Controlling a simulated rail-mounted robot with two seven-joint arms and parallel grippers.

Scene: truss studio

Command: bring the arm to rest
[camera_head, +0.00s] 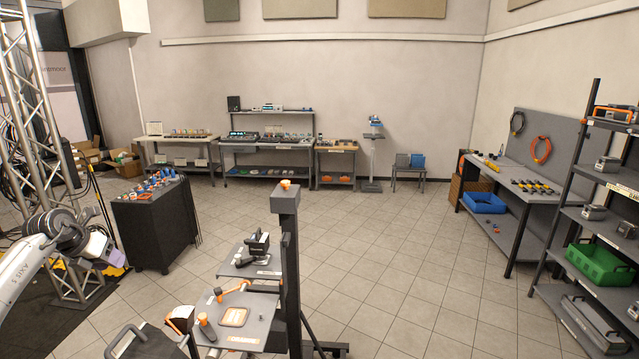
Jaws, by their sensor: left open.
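My left arm comes in low at the left edge, white with dark joints. My left gripper (108,252) is at the end of it, small in the picture, in front of the truss foot and just left of the black cart (158,222). Its jaws are open, and I see nothing held between them. Part of the gripper blends into the dark floor behind it. My right gripper is out of view.
A dark stand with grey shelves (252,262) stands at front centre, carrying tools and an orange-edged item. A metal truss (30,110) rises at the left. A workbench (520,195) and shelving rack (560,215) line the right. The middle tiled floor is clear.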

